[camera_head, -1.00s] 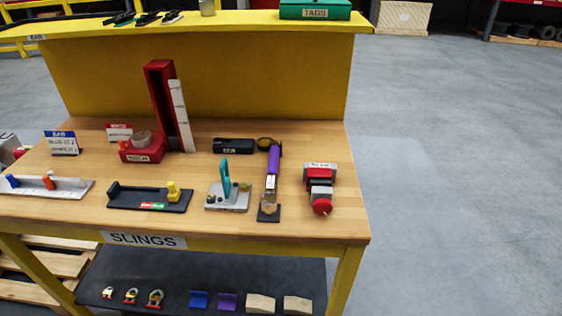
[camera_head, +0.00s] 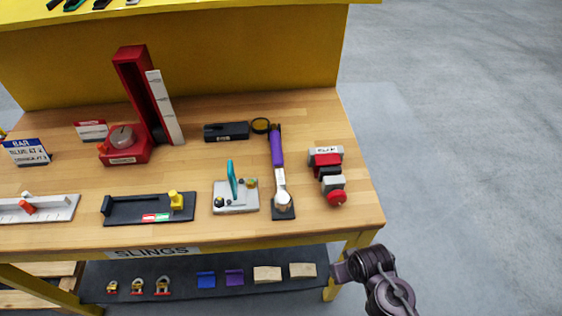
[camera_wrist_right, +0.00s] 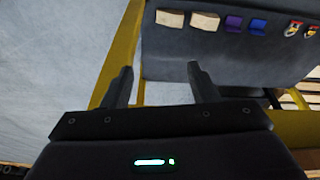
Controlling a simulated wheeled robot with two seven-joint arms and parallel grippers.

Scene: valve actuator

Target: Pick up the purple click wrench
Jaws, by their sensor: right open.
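The purple click wrench (camera_head: 277,158) lies on the wooden workbench (camera_head: 240,110), right of the middle. Its purple handle points to the back, and its silver head end (camera_head: 283,200) is at a black plate near the front edge. In the head view part of my right arm shows at the lower right, beyond the bench's front right corner and apart from the wrench; its gripper is not seen there. In the right wrist view my right gripper (camera_wrist_right: 161,86) is open, with nothing between its fingers. It faces the bench's lower shelf. My left gripper is not in view.
A red and grey clamp-like device (camera_head: 327,172) stands close right of the wrench. A grey plate with a teal lever (camera_head: 237,195) is close left. A black case (camera_head: 227,132) lies behind it. The lower shelf (camera_head: 180,288) holds shackles and blocks. Floor is clear on the right.

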